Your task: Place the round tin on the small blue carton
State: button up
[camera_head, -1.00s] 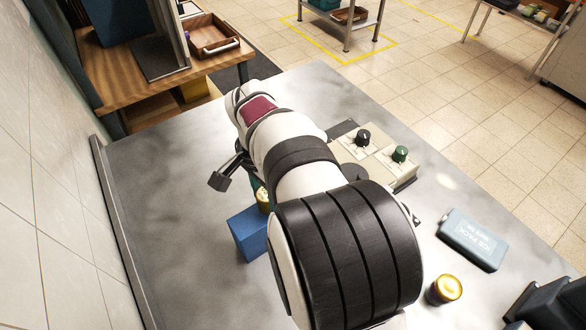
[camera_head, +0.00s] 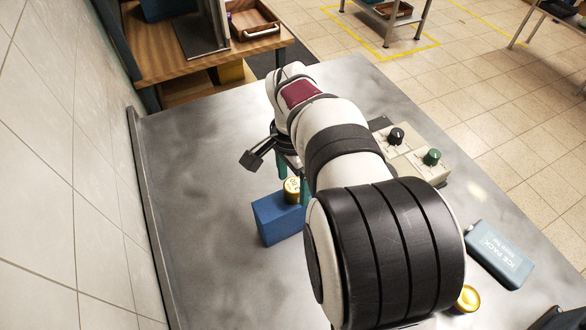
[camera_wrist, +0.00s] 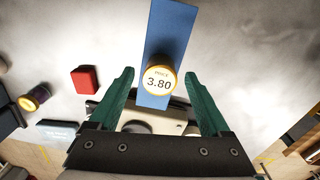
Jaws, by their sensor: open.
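The round tin (camera_head: 292,189), with a gold lid, stands upright on one end of the small blue carton (camera_head: 278,220). The wrist view shows the tin (camera_wrist: 159,81) from above with a 3.80 price label, on the near end of the carton (camera_wrist: 169,35). My gripper (camera_wrist: 159,75) is open, with its teal fingers apart on either side of the tin in that view. Gaps show between the tin and both fingers. In the head view the fingers are beside and behind the tin, partly hidden by my arm.
A control box with knobs (camera_head: 414,158) stands right of my arm. An ice pack (camera_head: 500,254) and another gold-lidded container (camera_head: 468,297) lie farther right. A red block (camera_wrist: 84,79) shows in the wrist view. The table left of the carton is clear.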

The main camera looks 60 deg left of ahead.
aim_at(293, 184)
notch_tip(293, 184, up, 10)
jog(key=w+d+r+m, duration=0.2)
jog(key=w+d, duration=0.3)
jog(key=d, duration=0.5)
jog(key=w+d+r+m, duration=0.1)
jog(key=w+d, duration=0.5)
jog(key=d, duration=0.4)
jog(key=s+d+f+m, duration=0.1)
jog(key=s+d+f, duration=0.1)
jog(key=d, duration=0.5)
jog(key=s+d+f+m+y, duration=0.1)
jog(key=s+d+f+m, duration=0.1)
jog(key=s+d, duration=0.3)
jog(key=s+d+f+m+y, duration=0.1)
jog(key=s+d+f, duration=0.1)
jog(key=d, duration=0.6)
jog(key=shift+s+d+f, duration=0.3)
jog(key=shift+s+f, duration=0.1)
jog(key=shift+s, duration=0.45)
